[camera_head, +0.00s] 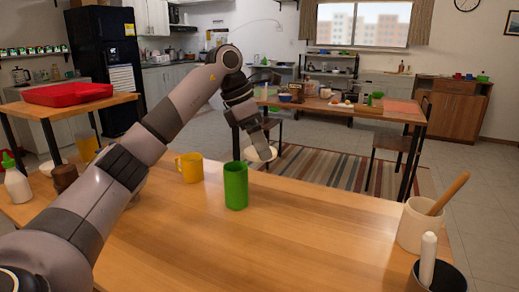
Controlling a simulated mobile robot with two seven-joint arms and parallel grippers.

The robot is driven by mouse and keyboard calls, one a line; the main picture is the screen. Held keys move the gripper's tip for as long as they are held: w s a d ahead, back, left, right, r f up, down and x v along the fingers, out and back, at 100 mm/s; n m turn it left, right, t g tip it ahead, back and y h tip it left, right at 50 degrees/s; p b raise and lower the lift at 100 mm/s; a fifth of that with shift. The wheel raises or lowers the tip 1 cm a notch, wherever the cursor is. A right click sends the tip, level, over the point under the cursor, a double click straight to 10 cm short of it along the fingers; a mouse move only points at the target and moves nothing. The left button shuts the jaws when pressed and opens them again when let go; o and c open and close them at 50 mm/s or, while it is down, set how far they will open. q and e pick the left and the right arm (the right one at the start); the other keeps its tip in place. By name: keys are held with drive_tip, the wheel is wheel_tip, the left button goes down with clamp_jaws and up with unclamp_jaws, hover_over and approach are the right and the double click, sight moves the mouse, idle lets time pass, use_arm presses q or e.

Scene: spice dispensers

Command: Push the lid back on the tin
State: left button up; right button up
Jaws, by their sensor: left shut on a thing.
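My left arm reaches in from the left across the table (300,235). My left gripper (258,146) hangs above the table's far edge, tilted down and shut on a small pale, roundish thing (263,155). The pale thing may be a lid, but it is too small and partly covered to tell. A tall green cylinder (236,187) stands upright just below and to the left of the gripper, apart from it. I cannot tell whether it is the tin or a cup; no other thing is clearly a tin. My right gripper is out of view.
A yellow mug (190,168) stands left of the green cylinder. A white bottle (17,187) and a brown jar (64,177) stand at the far left. A cream crock (414,226) and a dark pot (437,278) stand at the right. The table's middle is clear.

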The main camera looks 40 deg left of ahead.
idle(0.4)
use_arm(q)
drive_tip(key=s+d+f+m+g, duration=0.2)
drive_tip(key=d+f+m, duration=0.3)
drive_tip(key=d+m, duration=0.2)
drive_tip(key=s+d+f+m+g+y, duration=0.1)
drive_tip(key=s+d+f+m+g, duration=0.2)
drive_tip(key=d+f+m, duration=0.3)
drive_tip(key=s+d+f+m+g+y, duration=0.1)
drive_tip(key=s+d+f+m+g, duration=0.2)
drive_tip(key=d+m, duration=0.6)
drive_tip(key=shift+s+d+f+m, duration=0.1)
drive_tip(key=shift+f+m, duration=0.3)
drive_tip(key=shift+m, duration=0.5)
drive_tip(key=shift+s+a+f+m, duration=0.1)
drive_tip(key=shift+f+m, duration=0.25)
drive_tip(key=shift+m, duration=0.55)
drive_tip(key=shift+s+d+f+m, duration=0.1)
drive_tip(key=shift+f+m, duration=0.3)
drive_tip(key=shift+m, duration=0.5)
drive_tip(key=shift+s+d+f+m+y, duration=0.3)
drive_tip(key=shift+s+f+m, duration=0.15)
drive_tip(key=shift+m, duration=0.15)
drive_tip(key=shift+a, duration=0.1)
drive_tip(key=shift+s, duration=0.1)
